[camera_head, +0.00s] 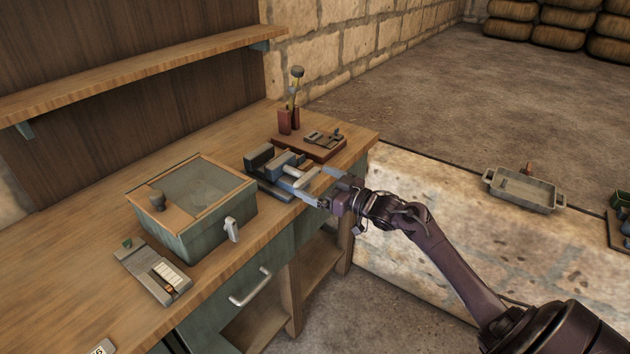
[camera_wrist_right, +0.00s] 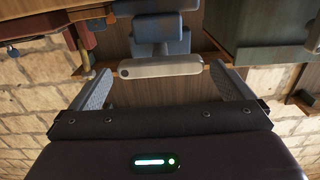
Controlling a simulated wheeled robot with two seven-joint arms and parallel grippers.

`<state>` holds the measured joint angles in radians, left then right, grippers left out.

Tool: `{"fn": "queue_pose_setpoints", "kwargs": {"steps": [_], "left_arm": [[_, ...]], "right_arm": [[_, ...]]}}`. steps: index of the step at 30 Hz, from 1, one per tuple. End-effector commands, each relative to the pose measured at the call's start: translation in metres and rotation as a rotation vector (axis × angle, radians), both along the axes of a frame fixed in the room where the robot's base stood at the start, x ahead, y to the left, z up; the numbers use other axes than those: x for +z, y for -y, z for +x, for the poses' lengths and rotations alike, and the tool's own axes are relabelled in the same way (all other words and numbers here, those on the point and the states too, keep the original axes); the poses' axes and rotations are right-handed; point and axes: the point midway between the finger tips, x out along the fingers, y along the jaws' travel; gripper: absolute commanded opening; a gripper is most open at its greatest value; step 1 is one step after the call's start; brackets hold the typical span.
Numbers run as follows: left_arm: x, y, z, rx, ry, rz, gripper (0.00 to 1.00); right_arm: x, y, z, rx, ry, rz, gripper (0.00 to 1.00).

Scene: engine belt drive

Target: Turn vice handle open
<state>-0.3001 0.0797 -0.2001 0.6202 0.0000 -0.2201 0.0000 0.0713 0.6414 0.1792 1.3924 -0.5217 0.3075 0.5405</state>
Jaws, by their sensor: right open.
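The vice (camera_head: 262,161) is a dark grey and blue block tool near the front edge of the wooden workbench (camera_head: 80,262). Its handle (camera_head: 299,178) is a light grey bar on the side facing my right arm. In the right wrist view the handle (camera_wrist_right: 160,67) lies crosswise in front of the blue-grey vice body (camera_wrist_right: 160,28). My right gripper (camera_head: 320,186) is open, with a finger beyond each end of the handle. In the wrist view its fingertips (camera_wrist_right: 162,74) are wide apart and not closed on the bar. My left gripper is not in view.
A green box with a glass lid (camera_head: 205,217) stands left of the vice. A red-brown board (camera_head: 310,147) with small tools lies behind it. A small grey device (camera_head: 152,270) lies at the front left. A metal tray (camera_head: 523,190) is at the right.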

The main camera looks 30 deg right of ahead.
Motion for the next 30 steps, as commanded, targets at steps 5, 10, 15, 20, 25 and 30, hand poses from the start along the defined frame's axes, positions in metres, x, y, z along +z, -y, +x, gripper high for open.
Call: {"fn": "queue_pose_setpoints", "kwargs": {"steps": [5,10,15,20,25,30], "left_arm": [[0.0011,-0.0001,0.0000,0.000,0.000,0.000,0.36],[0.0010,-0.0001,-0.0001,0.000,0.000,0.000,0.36],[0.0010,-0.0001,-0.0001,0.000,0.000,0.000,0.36],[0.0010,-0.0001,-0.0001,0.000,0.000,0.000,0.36],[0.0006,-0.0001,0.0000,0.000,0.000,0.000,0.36],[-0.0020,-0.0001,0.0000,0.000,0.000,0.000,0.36]], "right_arm": [[0.0001,-0.0037,0.0110,-0.001,0.001,-0.002,1.00],[-0.0005,-0.0044,0.0122,0.000,0.000,-0.002,1.00],[-0.0006,-0.0045,0.0120,0.000,0.000,-0.002,0.92],[-0.0006,-0.0043,0.0119,0.000,0.000,-0.002,0.71],[-0.0007,-0.0043,0.0118,0.000,0.001,-0.007,0.68],[-0.0016,-0.0047,0.0119,0.001,0.013,-0.042,0.68]]}}
